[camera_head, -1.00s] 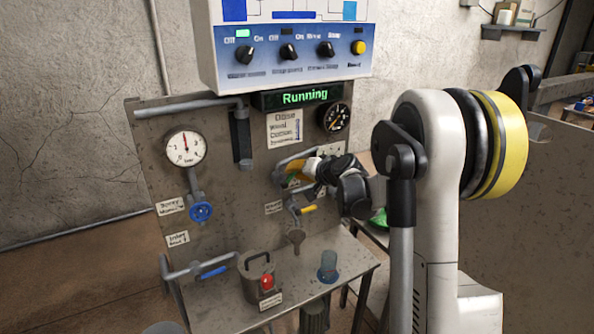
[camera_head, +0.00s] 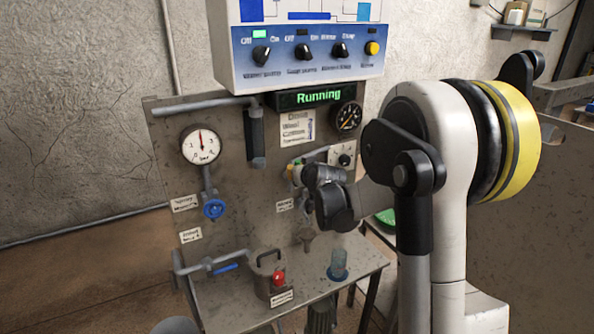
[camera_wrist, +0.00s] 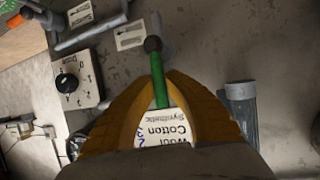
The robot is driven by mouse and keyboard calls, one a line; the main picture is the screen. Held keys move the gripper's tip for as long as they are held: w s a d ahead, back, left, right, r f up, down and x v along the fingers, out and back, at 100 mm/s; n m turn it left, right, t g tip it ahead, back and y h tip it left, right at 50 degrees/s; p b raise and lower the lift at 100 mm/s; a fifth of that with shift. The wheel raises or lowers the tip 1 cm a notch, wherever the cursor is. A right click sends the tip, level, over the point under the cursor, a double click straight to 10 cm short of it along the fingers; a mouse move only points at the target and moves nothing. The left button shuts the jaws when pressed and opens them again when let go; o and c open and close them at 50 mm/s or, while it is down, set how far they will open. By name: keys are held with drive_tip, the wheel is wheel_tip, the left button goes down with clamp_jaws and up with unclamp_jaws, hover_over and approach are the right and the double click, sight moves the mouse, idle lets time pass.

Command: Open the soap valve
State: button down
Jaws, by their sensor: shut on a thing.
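A green valve lever (camera_wrist: 159,84) shows in the wrist view, running from a dark round end into my gripper. My gripper (camera_wrist: 160,92) has yellow fingers on both sides of this lever and is shut on it. In the head view my gripper (camera_head: 293,172) is at the middle of the upright panel, beside the grey pipework. My wrist and arm hide most of the valve there. I cannot read any soap label.
A control box (camera_head: 300,48) hangs above, over a lit "Running" display (camera_head: 306,98).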

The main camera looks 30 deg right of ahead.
drive_tip(key=shift+a+f, duration=0.1)
drive_tip(key=shift+a, duration=0.05)
idle(0.3)
drive_tip(key=c, duration=1.4)
unclamp_jaws()
drive_tip(key=v, duration=1.2)
drive_tip(key=p+v, duration=0.4)
drive_tip(key=v, duration=0.5)
drive_tip(key=shift+p, duration=0.35)
